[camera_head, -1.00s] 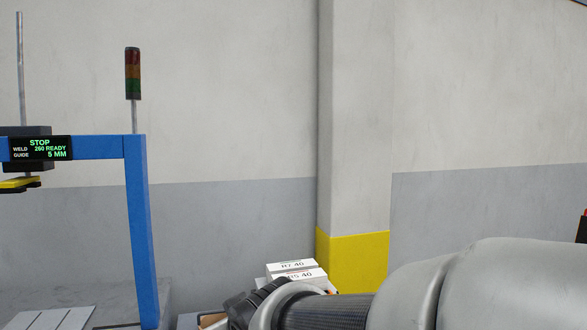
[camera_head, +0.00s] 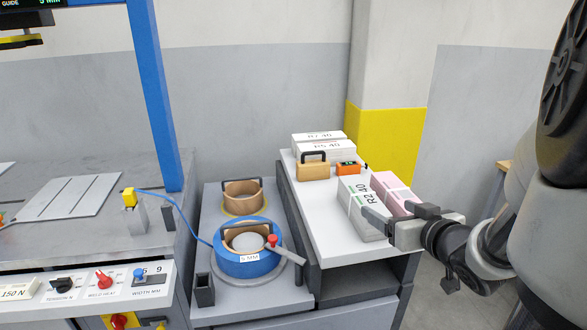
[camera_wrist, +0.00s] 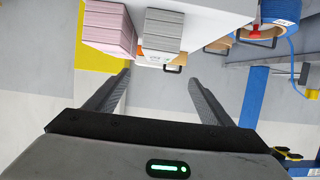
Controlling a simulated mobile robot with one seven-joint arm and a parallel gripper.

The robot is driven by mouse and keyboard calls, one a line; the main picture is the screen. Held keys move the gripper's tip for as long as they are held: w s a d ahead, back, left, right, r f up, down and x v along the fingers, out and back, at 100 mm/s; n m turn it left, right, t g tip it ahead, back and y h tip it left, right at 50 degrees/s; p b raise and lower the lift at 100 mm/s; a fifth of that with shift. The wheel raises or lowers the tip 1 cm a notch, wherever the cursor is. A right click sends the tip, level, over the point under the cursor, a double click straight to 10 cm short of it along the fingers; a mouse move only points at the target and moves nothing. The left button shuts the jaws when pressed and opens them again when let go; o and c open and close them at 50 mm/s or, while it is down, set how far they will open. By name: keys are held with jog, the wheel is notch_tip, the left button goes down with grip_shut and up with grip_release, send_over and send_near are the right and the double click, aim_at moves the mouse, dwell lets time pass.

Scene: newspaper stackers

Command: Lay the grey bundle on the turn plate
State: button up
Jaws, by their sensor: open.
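The grey bundle (camera_head: 358,207), labelled R2 40, lies on the white-topped stand beside a pink bundle (camera_head: 391,188). A pale slotted plate (camera_head: 68,195), possibly the turn plate, lies on the machine table.
White bundles (camera_head: 318,147) sit at the back of the white stand (camera_head: 335,232), with a tan handled block (camera_head: 313,172) and an orange device (camera_head: 348,168). A blue reel (camera_head: 240,262) and a blue post (camera_head: 155,110) stand between stand and plate. A yellow-based pillar (camera_head: 385,145) is behind.

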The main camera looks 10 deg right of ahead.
jog(key=w+p, duration=0.1)
jog(key=p, duration=0.2)
jog(key=b, duration=0.4)
send_near(363, 194)
jog(key=x, duration=0.4)
jog(key=shift+s+a+f, duration=0.15)
jog(key=shift+a, duration=0.05)
jog(key=shift+d+b+x, duration=0.2)
jog(key=shift+b+x, duration=0.75)
jog(key=shift+x, duration=2.25)
jog(key=c, duration=1.7)
jog(key=shift+r, duration=0.2)
grip_shut()
